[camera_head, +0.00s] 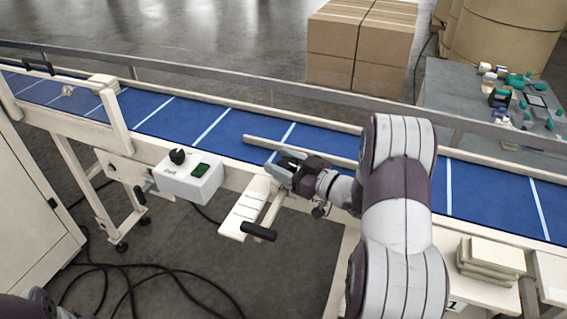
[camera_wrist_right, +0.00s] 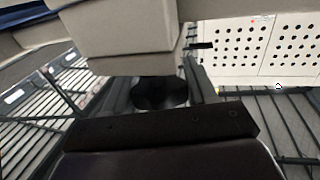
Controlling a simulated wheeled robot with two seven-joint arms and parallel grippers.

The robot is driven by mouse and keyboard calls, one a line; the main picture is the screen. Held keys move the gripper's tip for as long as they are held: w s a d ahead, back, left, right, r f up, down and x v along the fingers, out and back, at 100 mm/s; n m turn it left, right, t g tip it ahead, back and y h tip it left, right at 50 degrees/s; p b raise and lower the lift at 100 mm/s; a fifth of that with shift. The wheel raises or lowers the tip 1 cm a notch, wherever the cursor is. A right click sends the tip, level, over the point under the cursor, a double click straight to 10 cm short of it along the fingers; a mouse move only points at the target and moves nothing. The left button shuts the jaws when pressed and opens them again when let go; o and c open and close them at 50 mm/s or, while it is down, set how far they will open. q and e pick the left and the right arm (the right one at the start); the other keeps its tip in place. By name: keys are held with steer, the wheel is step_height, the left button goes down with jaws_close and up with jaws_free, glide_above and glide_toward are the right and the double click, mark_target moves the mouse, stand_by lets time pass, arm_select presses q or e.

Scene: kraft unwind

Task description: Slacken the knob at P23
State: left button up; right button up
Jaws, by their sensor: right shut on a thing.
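My right gripper (camera_head: 277,167) reaches in from the right, at the near side of the blue conveyor, beside a cream bracket. In the right wrist view its fingers (camera_wrist_right: 160,98) are closed on a black round knob (camera_wrist_right: 160,90), just below a beige block. In the head view the gripper hides this knob, and I cannot read a P23 label in either view. My left gripper is not in view; only a bit of my left arm shows at the bottom left corner.
A cream bracket (camera_head: 246,207) with a black handle (camera_head: 258,231) juts out below. The blue conveyor (camera_head: 220,128) runs behind. Cables (camera_head: 150,268) lie on the floor.

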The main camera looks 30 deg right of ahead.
steer(key=shift+a+f, duration=0.1)
steer(key=shift+f, duration=0.2)
steer(key=o, duration=0.8)
steer(key=shift+o, duration=0.9)
steer(key=shift+r, duration=0.1)
steer(key=b+v, duration=0.1)
steer(key=v, duration=0.6)
steer(key=shift+s+d, duration=0.2)
steer(key=shift+d, duration=0.05)
